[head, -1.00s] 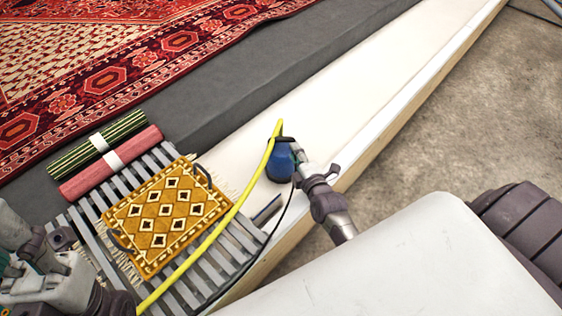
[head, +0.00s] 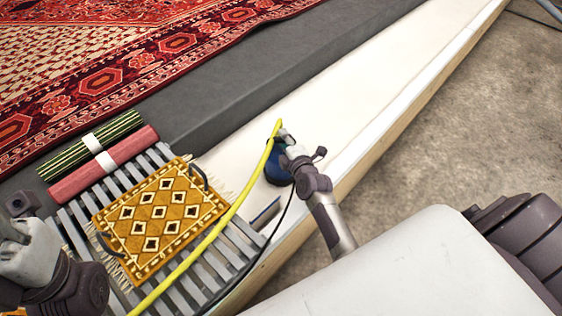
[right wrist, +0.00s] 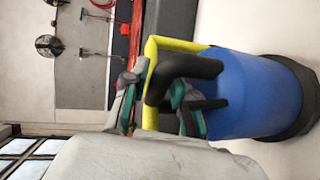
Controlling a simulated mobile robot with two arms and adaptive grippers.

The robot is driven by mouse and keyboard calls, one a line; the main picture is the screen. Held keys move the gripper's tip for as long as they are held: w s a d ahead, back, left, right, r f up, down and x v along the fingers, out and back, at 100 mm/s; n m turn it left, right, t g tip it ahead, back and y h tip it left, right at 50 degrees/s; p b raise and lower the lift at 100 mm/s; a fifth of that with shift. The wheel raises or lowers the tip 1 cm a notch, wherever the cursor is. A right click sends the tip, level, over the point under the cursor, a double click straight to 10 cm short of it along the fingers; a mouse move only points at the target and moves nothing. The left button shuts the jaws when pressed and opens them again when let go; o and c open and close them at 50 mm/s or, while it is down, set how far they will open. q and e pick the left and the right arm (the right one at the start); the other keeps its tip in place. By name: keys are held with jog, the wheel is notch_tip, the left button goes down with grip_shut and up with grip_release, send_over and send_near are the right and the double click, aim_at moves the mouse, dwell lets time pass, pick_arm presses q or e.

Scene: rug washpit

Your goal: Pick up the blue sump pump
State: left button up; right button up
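The blue sump pump (head: 275,172) stands upright on the white ledge, with a yellow hose (head: 255,178) running from its top. In the right wrist view the pump (right wrist: 255,95) lies sideways, its black handle (right wrist: 188,67) towards the gripper. My right gripper (head: 285,141) is at the pump's top and hides part of it. In the right wrist view its fingers (right wrist: 158,98) are apart, one on each side of the handle; a gap shows, and firm contact cannot be seen. My left gripper (head: 18,232) is at the left edge, its fingers unclear.
A yellow patterned mat (head: 160,215) with dark handles lies on a grey slatted rack (head: 225,262) left of the pump. Green and red rolls (head: 105,175) lie behind it. A black cable (head: 275,232) runs near the pump. The white ledge (head: 370,85) beyond is clear.

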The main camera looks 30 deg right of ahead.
grip_shut()
jog(key=shift+w+r, duration=0.1)
jog(key=shift+r, duration=0.15)
